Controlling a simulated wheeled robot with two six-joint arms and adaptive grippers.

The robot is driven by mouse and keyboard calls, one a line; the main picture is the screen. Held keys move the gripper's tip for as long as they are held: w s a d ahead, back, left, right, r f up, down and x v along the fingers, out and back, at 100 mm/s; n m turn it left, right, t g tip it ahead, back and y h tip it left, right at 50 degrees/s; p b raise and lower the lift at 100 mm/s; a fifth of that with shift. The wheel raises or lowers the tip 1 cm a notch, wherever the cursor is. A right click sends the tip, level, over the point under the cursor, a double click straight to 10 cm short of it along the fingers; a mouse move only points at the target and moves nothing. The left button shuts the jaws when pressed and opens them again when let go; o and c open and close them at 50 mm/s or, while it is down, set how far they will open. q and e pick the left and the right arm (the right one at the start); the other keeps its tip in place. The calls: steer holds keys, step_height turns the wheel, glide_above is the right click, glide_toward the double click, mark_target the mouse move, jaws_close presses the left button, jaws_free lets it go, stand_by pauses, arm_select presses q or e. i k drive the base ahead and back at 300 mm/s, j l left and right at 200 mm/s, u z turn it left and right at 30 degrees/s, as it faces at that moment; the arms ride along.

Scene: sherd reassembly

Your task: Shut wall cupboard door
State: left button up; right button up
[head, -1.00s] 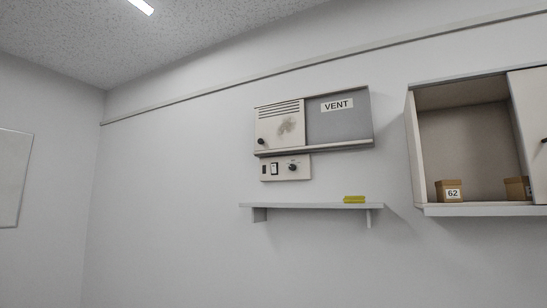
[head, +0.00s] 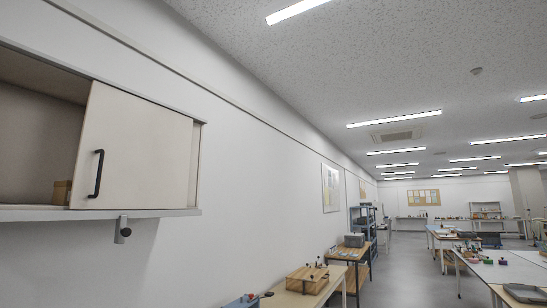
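The wall cupboard (head: 105,211) is at the left of the head view, cut off by the picture's edge. Its sliding door (head: 142,148) is a pale panel with a black bar handle (head: 96,173) near its left edge. The door covers the right part of the cupboard. The part to the left of the door is open and shows a dark inside. A brown box (head: 62,192) stands inside, partly hidden by the door. Neither of my grippers is in view.
A bracket (head: 122,230) hangs under the cupboard. A bench (head: 297,300) with a wooden rack (head: 307,278) runs along the wall at lower middle. White tables (head: 500,270) stand at the right. Open grey floor (head: 405,280) lies between them.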

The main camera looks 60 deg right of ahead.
mark_target(134, 153)
steer(key=z, duration=1.15)
